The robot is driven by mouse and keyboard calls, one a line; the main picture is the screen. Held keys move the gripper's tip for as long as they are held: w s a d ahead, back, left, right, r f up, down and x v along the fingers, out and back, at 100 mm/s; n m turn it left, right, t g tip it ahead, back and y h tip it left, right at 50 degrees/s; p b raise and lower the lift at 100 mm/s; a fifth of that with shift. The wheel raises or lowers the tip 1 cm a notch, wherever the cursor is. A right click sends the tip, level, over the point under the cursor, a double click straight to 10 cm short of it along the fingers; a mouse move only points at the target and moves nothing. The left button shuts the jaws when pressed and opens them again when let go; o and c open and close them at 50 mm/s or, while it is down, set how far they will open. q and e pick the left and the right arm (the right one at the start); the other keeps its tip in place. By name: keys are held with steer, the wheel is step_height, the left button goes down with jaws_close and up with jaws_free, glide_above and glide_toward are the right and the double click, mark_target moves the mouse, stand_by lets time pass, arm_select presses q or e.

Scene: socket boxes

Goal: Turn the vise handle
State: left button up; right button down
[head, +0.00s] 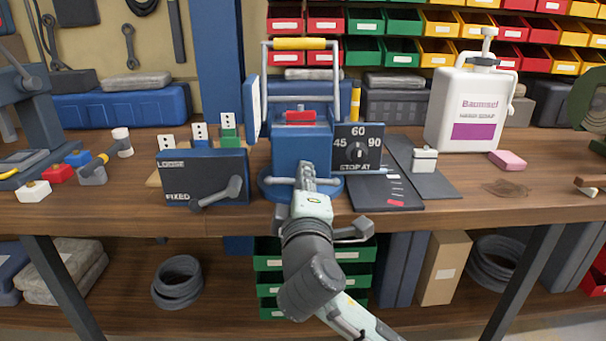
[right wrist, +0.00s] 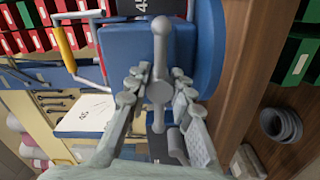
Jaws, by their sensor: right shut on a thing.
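The blue vise (head: 300,150) stands at the middle of the bench. Its grey bar handle with ball ends (right wrist: 160,28) shows in the right wrist view, running along the picture's height through a round hub. In the head view one end of the handle (head: 354,177) sticks out level to the right of my gripper. My right gripper (head: 306,172) is at the vise front, shut on the handle at the hub; its fingers (right wrist: 160,84) lie on both sides there. The hub is hidden by my gripper in the head view. My left gripper is not in view.
A panel marked LOOSE and FIXED with a grey lever (head: 184,177) stands left of the vise. A dial board (head: 358,140) stands right of it, behind a dark plate (head: 385,194). A white soap jug (head: 472,105) is farther right. The bench's front edge is close below.

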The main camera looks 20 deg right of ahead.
steer(key=c, duration=1.3)
jaws_free()
steer(key=v, duration=1.2)
